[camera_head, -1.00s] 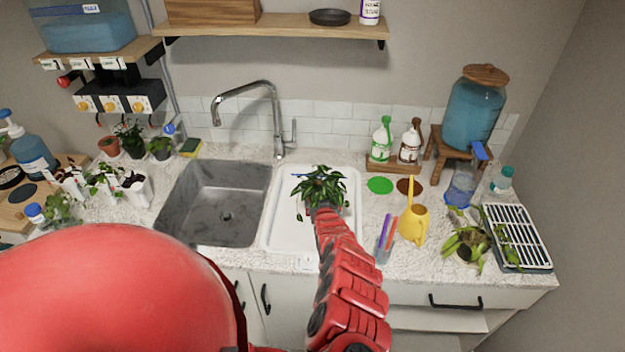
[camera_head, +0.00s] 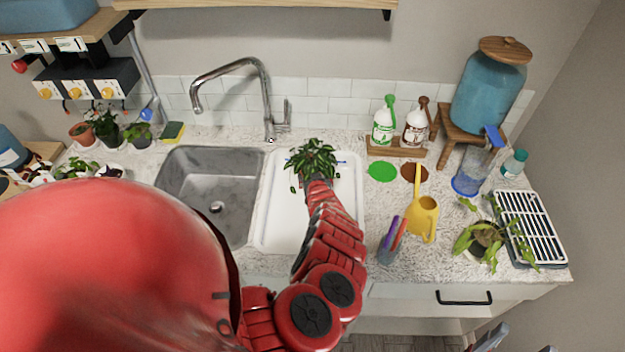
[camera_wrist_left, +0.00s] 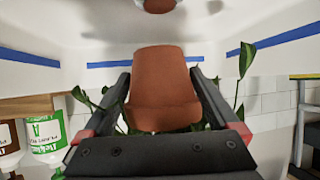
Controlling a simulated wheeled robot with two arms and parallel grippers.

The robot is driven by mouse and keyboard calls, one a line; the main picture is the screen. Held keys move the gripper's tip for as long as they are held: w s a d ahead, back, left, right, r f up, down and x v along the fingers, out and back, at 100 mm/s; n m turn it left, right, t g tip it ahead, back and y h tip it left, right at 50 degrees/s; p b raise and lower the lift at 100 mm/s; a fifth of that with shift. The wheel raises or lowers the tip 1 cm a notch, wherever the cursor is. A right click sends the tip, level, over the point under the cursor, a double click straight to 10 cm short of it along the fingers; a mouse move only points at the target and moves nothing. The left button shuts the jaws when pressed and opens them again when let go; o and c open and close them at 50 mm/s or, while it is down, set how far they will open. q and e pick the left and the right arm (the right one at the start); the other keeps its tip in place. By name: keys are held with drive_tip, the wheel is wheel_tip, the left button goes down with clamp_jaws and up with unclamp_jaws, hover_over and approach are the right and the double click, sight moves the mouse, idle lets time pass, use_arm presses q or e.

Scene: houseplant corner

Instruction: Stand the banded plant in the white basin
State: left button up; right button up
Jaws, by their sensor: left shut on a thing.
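A leafy green plant (camera_head: 312,158) is in my left gripper (camera_head: 318,181), over the back part of the white basin (camera_head: 285,238). In the left wrist view, which looks upside down, the gripper (camera_wrist_left: 165,105) is shut on its terracotta pot (camera_wrist_left: 158,85). No band shows on the part of the pot I see. A blue line (camera_wrist_left: 115,64) runs around the basin's inner wall. The pot's base appears apart from the drain; its height above the floor is unclear. Grey fingertips, apparently my right gripper (camera_head: 518,340), stand apart at the bottom right edge.
A grey sink (camera_head: 190,205) and tall faucet (camera_head: 265,95) are left of and behind the basin. The basin's front half looks clear.

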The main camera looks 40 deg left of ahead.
use_arm(q)
wheel_tip(320, 180, down, 3)
drive_tip(key=shift+s+a+f+b, duration=0.1)
drive_tip(key=shift+a+b, duration=0.05)
drive_tip(key=shift+b, duration=0.4)
drive_tip(key=shift+f, duration=0.15)
drive_tip(key=shift+f, duration=0.1)
drive_tip(key=o, duration=1.5)
